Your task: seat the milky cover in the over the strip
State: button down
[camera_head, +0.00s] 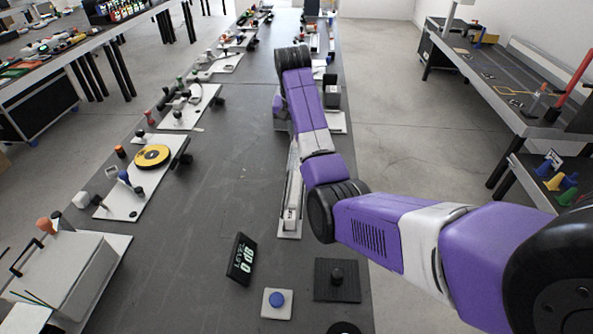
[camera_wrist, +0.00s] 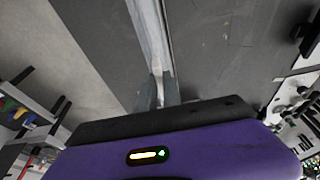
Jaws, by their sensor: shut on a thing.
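A long narrow pale housing (camera_head: 293,195) lies on a white base plate on the dark table in the head view, beside my arm. In the wrist view a long light grey bar (camera_wrist: 147,28) runs away from my gripper. I cannot clearly separate the milky cover from the strip and its housing there. My gripper (camera_wrist: 159,92) is shut on a thin pale piece (camera_wrist: 157,67), which seems to be the milky cover, at the near end of the bar. Whether it is seated or only above the strip is not clear. In the head view my arm hides the gripper.
A black display (camera_head: 242,259), a blue button (camera_head: 277,299) on a white plate and a black square plate with a knob (camera_head: 337,279) stand at the near end. A yellow disc (camera_head: 152,156) is on a board at left. The table middle is clear.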

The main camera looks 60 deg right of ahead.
aim_at(295, 149)
notch_tip(295, 149, down, 14)
jog(key=shift+f+p, duration=0.25)
jog(key=shift+p, duration=0.2)
jog(key=shift+f, duration=0.2)
jog(key=c, duration=1.5)
grip_release()
jog(key=shift+r, duration=0.1)
jog(key=v, duration=1.2)
jog(key=shift+r, duration=0.2)
